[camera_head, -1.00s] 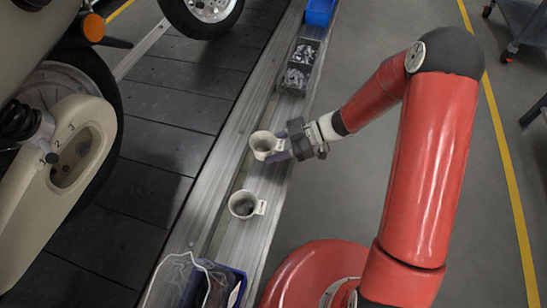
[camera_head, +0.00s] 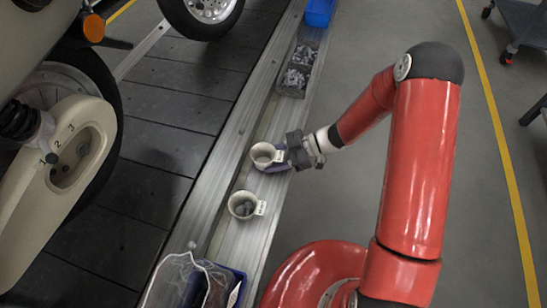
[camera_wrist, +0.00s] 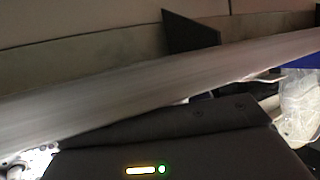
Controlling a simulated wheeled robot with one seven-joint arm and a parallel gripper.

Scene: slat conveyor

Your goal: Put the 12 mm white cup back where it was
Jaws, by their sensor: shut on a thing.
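A white cup (camera_head: 264,154) is at the tips of my gripper (camera_head: 284,158), over the metal ledge, in the head view. My gripper is shut on this cup at its right side, where the handle tab is. The cup looks roughly upright; I cannot tell whether its base touches the ledge. A second white cup (camera_head: 244,205) stands on the ledge nearer to me, its labelled tab pointing right and grey parts inside. The size marks are too small to read. In the wrist view neither cup can be made out.
The metal ledge (camera_head: 228,228) runs beside the dark slat conveyor (camera_head: 172,150). A bin of small metal parts (camera_head: 299,66) and a blue bin (camera_head: 320,12) stand farther along. A blue tray with a clear bag (camera_head: 200,280) is at the near end. A vehicle (camera_head: 60,165) stands left.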

